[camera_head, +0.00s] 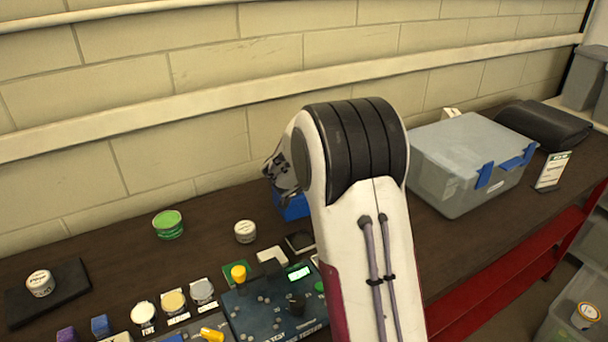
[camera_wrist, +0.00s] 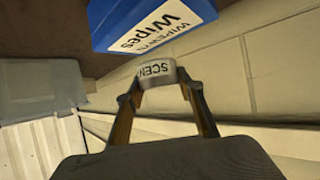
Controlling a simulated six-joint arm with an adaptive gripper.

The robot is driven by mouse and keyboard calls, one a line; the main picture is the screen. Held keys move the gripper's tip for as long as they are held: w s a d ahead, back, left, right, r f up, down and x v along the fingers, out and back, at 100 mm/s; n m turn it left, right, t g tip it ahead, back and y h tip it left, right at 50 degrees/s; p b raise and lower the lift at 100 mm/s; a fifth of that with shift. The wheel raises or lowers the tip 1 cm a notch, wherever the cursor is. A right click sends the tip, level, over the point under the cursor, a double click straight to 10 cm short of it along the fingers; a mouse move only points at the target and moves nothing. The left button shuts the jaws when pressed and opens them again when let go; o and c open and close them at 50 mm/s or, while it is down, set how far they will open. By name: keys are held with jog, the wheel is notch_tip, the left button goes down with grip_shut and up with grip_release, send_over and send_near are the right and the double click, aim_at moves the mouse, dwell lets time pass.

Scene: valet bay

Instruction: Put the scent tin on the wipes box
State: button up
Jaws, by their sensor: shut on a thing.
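The scent tin (camera_wrist: 156,72), a small pale tin lettered "SCEN", is held between the two fingertips of my gripper (camera_wrist: 160,90) in the wrist view. The blue wipes box (camera_wrist: 125,24), with a white "Wipes" label, lies just beyond the tin there; whether they touch I cannot tell. In the head view, the wipes box (camera_head: 292,208) is mostly hidden behind my arm, with a blue part showing below my gripper (camera_head: 278,178). The held tin cannot be made out in that view.
A green tin (camera_head: 168,225) and a white tin (camera_head: 245,232) stand left on the dark bench. Another white tin (camera_head: 40,284) sits on a black mat (camera_head: 72,277). A dark tester panel (camera_head: 262,312) is in front. A lidded grey bin (camera_head: 445,178) stands right. The wall runs behind.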

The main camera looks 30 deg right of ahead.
jog(key=shift+f, duration=1.85)
jog(key=shift+f, duration=0.1)
jog(key=o, duration=1.1)
jog(key=shift+s+r, duration=0.1)
jog(key=shift+r, duration=0.1)
jog(key=shift+s+a+r, duration=0.3)
jog(key=shift+s+a, duration=0.05)
jog(key=shift+v, duration=5.3)
